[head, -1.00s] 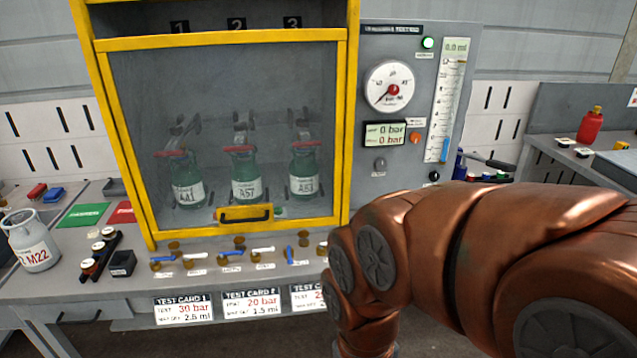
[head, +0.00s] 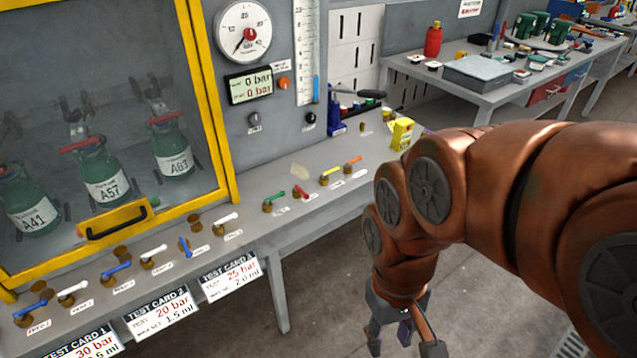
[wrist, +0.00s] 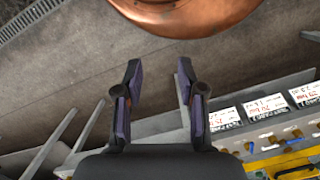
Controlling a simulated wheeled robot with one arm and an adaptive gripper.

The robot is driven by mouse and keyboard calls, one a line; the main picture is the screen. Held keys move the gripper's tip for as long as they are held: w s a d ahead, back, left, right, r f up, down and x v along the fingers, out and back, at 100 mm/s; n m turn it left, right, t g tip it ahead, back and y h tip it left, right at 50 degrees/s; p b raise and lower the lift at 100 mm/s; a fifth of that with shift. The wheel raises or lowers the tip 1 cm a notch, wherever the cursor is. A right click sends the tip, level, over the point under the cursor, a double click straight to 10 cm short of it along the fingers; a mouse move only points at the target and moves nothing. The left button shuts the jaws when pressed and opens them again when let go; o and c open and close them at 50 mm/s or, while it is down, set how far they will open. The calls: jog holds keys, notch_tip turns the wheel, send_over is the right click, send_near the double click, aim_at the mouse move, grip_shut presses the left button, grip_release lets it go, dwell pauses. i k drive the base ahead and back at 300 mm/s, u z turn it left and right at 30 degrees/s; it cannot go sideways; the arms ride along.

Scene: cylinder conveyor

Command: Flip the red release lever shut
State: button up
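The small red lever (head: 301,192) sits on a brass valve on the bench front, right of the yellow-framed cabinet. It is between a green lever (head: 275,198) and a yellow lever (head: 331,175). My gripper (head: 404,344) is low in the head view, in front of the bench and right of the red lever, apart from it. In the wrist view my gripper (wrist: 158,85) has its two fingers spread with nothing between them. The red lever cannot be made out in the wrist view.
An orange lever (head: 353,161) and a yellow box (head: 402,134) stand farther right on the bench. Blue and white levers line the front below the cabinet (head: 222,130). Test cards (head: 230,277) hang off the bench edge. The floor (head: 330,310) before the bench is clear.

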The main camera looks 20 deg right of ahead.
aim_at(297, 188)
jog(key=u, duration=0.2)
jog(key=i, duration=0.4)
jog(key=u, duration=1.55)
